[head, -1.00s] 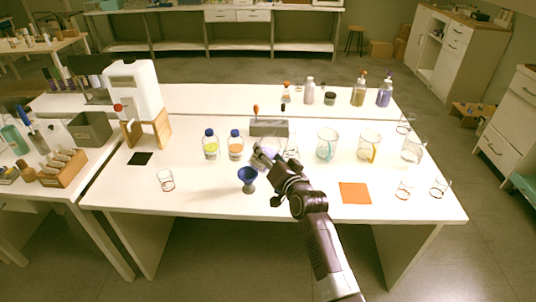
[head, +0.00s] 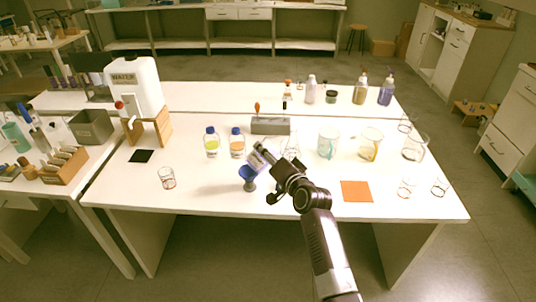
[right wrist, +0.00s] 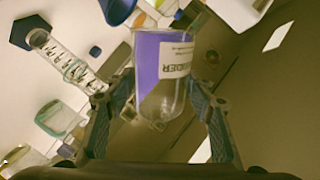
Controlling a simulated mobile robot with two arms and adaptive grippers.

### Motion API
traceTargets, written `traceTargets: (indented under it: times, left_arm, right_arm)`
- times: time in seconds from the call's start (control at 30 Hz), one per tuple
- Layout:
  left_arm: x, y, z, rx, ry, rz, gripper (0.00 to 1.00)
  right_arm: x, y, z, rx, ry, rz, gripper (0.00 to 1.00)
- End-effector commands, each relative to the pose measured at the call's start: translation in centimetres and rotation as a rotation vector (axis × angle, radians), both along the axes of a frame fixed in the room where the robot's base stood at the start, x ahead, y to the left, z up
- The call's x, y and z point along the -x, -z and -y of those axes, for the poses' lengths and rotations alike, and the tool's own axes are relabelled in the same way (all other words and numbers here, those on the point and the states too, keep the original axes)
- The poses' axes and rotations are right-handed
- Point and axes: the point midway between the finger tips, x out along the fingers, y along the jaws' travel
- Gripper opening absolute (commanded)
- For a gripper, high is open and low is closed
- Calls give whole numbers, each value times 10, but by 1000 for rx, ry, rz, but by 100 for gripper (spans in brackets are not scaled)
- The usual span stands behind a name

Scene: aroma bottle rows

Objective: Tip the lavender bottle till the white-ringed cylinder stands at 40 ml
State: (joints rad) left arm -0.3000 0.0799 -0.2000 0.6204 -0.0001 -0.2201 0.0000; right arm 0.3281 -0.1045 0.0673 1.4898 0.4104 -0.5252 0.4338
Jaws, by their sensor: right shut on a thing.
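The lavender bottle (head: 257,160) is clear, with a purple patch and a white label. My right gripper (head: 272,166) is shut on it and holds it tilted above the table, its upper end leaning left by a blue funnel-shaped vessel (head: 248,173). In the right wrist view the bottle (right wrist: 160,75) sits between the fingers of my gripper (right wrist: 160,112). A graduated clear cylinder (right wrist: 62,58) with a dark base and a pale ring lies left in that view; the ring's colour and the liquid level are unclear. No stream is discernible. My left gripper is out of view.
Two blue-capped bottles, yellow-green (head: 212,143) and orange (head: 237,144), stand left of my gripper. A grey block (head: 270,125) is behind it. Glass beakers (head: 328,143) stand to the right. An orange mat (head: 356,191) lies front right. The front left table is mostly clear.

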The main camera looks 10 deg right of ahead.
Motion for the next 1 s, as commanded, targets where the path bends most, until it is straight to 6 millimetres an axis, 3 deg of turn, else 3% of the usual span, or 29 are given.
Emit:
traceTargets:
  times: [1.0]
  left_arm:
    - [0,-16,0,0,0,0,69]
  right_arm:
    - [1,2,-3,-181,0,-62,13]
